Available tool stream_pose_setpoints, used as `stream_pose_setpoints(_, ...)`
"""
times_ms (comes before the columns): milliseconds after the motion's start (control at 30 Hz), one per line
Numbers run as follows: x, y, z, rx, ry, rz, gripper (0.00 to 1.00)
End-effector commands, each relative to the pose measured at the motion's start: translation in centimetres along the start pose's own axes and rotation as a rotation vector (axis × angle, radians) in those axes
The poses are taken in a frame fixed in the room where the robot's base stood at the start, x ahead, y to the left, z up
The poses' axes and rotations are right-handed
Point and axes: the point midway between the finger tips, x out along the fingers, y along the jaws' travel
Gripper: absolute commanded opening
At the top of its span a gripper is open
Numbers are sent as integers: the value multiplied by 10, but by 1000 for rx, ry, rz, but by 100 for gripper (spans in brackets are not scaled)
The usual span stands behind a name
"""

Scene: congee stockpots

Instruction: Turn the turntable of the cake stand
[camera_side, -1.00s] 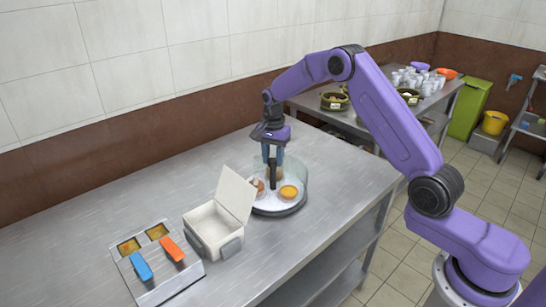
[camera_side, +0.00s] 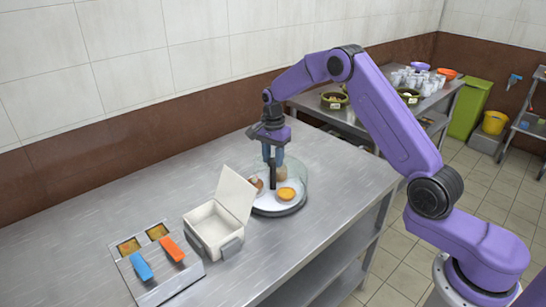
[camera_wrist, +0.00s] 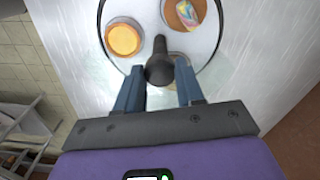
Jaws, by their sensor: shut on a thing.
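The cake stand has a round white turntable (camera_side: 268,207) on a dark base, with a clear wall around part of it. A black upright handle (camera_side: 272,176) stands on it; its dark top (camera_wrist: 160,66) shows in the wrist view. My gripper (camera_side: 270,160) points down from above, its blue fingers on both sides of the handle and shut on it. A yellow-orange tart (camera_side: 286,194) is at the front right of the turntable. A brown round item (camera_wrist: 184,14) with a colourful piece on it lies across from the tart. A third item behind the handle is mostly hidden.
A white open-lidded box (camera_side: 214,228) stands close to the left of the stand. Further left is a metal tray (camera_side: 160,268) with a blue-handled and an orange-handled piece. The steel table (camera_side: 110,205) is clear behind these. Another table with pots and cups is at the back right.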

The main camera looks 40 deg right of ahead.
Motion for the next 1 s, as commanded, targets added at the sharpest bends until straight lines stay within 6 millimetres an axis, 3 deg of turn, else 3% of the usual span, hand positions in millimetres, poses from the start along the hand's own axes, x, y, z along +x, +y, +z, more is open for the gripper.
stream_pose_setpoints(167,-2,-1,-2,2,4,-7,0)
stream_pose_setpoints(200,-2,-1,-2,2,3,-6,50)
stream_pose_setpoints(233,-2,-1,-2,2,3,-6,60)
stream_pose_setpoints(267,-2,-1,-2,1,3,-6,63)
stream_pose_setpoints(667,-8,-1,-1,0,2,-4,63)
stream_pose_setpoints(1000,-70,-1,-1,0,3,-8,63)
